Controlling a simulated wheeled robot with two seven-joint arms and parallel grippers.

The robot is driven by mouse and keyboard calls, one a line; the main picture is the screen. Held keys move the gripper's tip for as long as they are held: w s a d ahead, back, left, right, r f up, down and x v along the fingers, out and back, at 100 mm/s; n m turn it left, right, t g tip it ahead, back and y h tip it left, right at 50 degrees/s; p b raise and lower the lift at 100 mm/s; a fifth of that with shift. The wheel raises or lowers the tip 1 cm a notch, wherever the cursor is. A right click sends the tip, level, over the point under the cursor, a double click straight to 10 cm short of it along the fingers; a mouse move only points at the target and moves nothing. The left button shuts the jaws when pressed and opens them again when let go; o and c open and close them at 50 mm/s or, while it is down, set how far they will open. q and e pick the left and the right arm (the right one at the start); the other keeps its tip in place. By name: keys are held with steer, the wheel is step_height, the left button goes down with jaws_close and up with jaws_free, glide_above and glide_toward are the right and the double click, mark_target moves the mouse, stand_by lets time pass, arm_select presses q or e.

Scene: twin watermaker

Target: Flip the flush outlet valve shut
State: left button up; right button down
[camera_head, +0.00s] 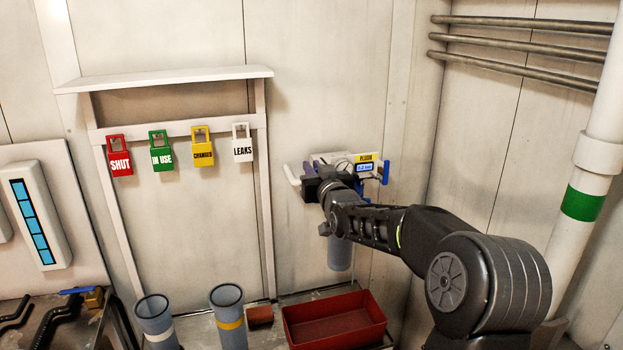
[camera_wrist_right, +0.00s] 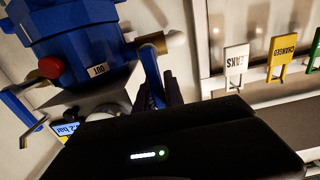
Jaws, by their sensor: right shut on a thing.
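The flush unit (camera_head: 340,165) is on the back wall, with a yellow flush label (camera_head: 366,158) and a small blue display. My right gripper (camera_head: 314,184) is at its left side and covers much of it. In the right wrist view, which is upside down, the outlet valve (camera_wrist_right: 150,42) is a brass body on a white pipe beside a tag reading OUT. Its blue lever (camera_wrist_right: 151,72) runs down to my right gripper (camera_wrist_right: 160,95), which is shut on it. The fingertips are partly hidden. My left gripper is in neither view.
Another blue lever (camera_head: 385,172) is at the unit's right side. A blue housing (camera_wrist_right: 75,35) with a red knob (camera_wrist_right: 51,67) is close to my wrist. Hanging tags (camera_head: 202,146) are at left. A red tray (camera_head: 333,320) and grey cylinders (camera_head: 228,315) stand below.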

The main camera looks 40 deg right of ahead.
steer(key=c, duration=1.4)
jaws_free()
steer(key=shift+c, duration=0.2)
steer(key=shift+r, duration=0.15)
